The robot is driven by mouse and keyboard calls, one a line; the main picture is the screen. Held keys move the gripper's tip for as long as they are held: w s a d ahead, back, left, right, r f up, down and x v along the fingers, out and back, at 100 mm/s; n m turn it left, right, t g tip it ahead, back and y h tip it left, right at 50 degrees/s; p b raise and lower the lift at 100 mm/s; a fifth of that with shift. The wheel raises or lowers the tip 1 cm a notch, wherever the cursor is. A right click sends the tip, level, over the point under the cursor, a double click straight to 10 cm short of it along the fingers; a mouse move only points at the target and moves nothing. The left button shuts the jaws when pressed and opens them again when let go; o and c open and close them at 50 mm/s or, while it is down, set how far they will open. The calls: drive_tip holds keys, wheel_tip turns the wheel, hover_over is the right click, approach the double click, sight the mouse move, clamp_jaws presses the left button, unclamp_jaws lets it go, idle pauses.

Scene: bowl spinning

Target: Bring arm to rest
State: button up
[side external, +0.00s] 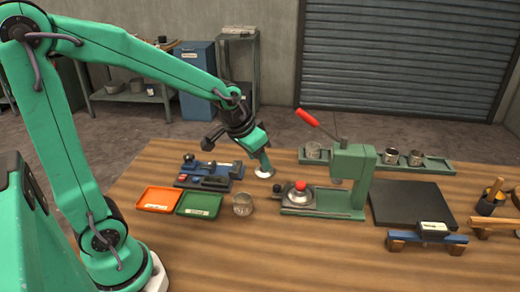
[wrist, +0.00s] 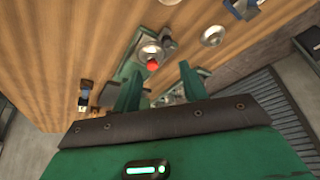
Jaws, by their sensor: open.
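My gripper (side external: 262,160) hangs over the wooden table, behind and left of the green spinning machine (side external: 352,170). In the wrist view its two green fingers (wrist: 158,88) stand apart, with nothing seen held between them. The machine has a raised red-handled lever (side external: 318,123) and a metal bowl-shaped part (side external: 297,194) under a red knob (side external: 299,186). The red knob also shows in the wrist view (wrist: 152,65), beyond the fingers. A small pale round metal piece (side external: 264,173) shows below my fingertips in the side view; contact cannot be told.
An orange tray (side external: 160,199), a green tray (side external: 199,204) and a metal cup (side external: 242,204) stand front left. A blue fixture (side external: 208,176) sits behind them. A green rack (side external: 435,164) with cups and a dark plate (side external: 410,205) lie right. The front table is clear.

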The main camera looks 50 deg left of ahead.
drive_tip(key=s+d+r, duration=0.1)
drive_tip(key=s+r, duration=0.2)
drive_tip(key=s, duration=0.4)
drive_tip(key=s+d+r, duration=0.1)
drive_tip(key=s+r, duration=0.3)
drive_tip(key=s, duration=0.4)
drive_tip(key=shift+d+t, duration=0.15)
drive_tip(key=shift+t, duration=0.25)
